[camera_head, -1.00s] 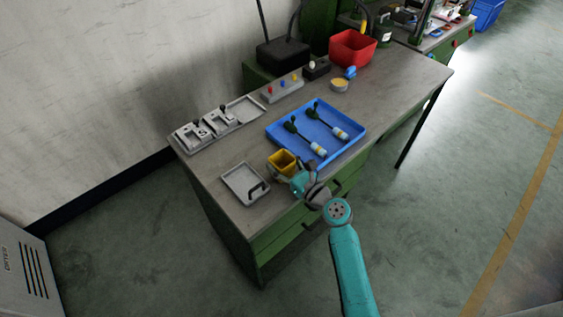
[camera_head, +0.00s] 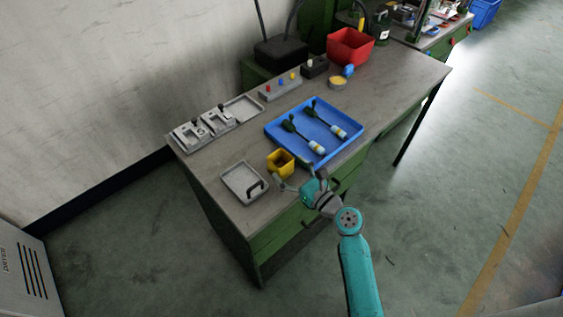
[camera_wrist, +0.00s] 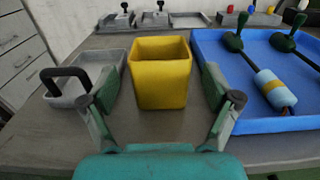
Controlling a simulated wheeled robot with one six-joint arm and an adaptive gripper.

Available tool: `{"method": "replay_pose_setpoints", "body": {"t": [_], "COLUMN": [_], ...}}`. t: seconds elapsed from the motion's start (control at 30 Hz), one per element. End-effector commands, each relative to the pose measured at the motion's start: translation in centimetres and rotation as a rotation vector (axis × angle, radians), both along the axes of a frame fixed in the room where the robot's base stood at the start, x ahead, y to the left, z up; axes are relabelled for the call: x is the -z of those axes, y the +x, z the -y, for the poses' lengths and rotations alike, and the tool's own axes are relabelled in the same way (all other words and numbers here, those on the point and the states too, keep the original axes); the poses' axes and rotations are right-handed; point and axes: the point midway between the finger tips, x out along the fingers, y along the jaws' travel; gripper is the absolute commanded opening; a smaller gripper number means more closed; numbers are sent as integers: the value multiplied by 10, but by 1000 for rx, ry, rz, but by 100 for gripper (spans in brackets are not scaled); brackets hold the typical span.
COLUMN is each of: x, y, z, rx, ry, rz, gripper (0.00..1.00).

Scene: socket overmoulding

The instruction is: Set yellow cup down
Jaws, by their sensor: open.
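The yellow cup (camera_head: 280,163) stands upright on the grey table, between the grey tray and the blue tray. In the wrist view the cup (camera_wrist: 160,82) is straight ahead, just beyond the fingertips. My gripper (camera_head: 298,182) is open and empty near the table's front edge, on the near side of the cup. In the wrist view its two fingers (camera_wrist: 158,95) are spread wide with a gap on either side of the cup. The cup's base rests on the table top. Its inside shows dark in the head view.
The blue tray (camera_head: 352,150) with two green-handled tools lies right of the cup. The grey tray (camera_head: 238,192) with a black handle lies left. Grey fixtures (camera_head: 205,128) line the back left, a red bin (camera_head: 350,47) the back right. The table's right part is clear.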

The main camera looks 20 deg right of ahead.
Motion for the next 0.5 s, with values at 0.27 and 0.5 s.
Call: {"method": "replay_pose_setpoints", "body": {"t": [0.27, 0.5], "x": [0, 0], "y": [-51, -72], "z": [17, 23], "rx": [4, 0], "ry": [2, 1], "rz": [-2, -1], "gripper": [89, 89]}}
